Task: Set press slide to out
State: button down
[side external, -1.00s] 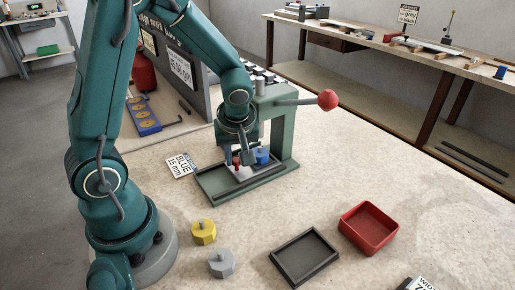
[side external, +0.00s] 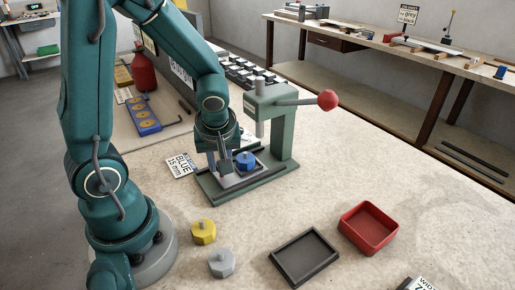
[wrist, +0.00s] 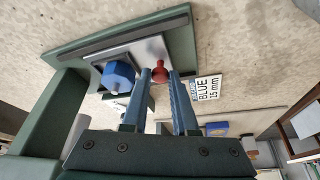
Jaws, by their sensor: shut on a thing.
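The green press (side external: 285,130) stands on the table with a long flat base. Its grey slide plate (side external: 236,181) lies on that base and carries a blue block (side external: 245,161), left of the ram (side external: 260,126). The slide plate also shows in the wrist view (wrist: 150,48), with the blue block (wrist: 118,75) and a red knob (wrist: 160,72) on it. My gripper (wrist: 160,75) is shut on the red knob, one finger on each side. In the side view my gripper (side external: 217,170) is over the left part of the slide and hides the knob.
The press lever with a red ball (side external: 327,99) sticks out to the right. A yellow block (side external: 203,232), a grey block (side external: 221,263), a dark tray (side external: 304,257) and a red bin (side external: 368,228) stand in front. A BLUE 15 mm card (side external: 181,165) lies left of the base.

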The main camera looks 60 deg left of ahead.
jog(key=shift+s, duration=1.4)
jog(key=c, duration=0.7)
grip_release()
jog(key=shift+v, duration=1.9)
jog(key=shift+s+d+r, duration=0.15)
jog(key=shift+d+r, duration=0.1)
jog(key=shift+r, duration=0.4)
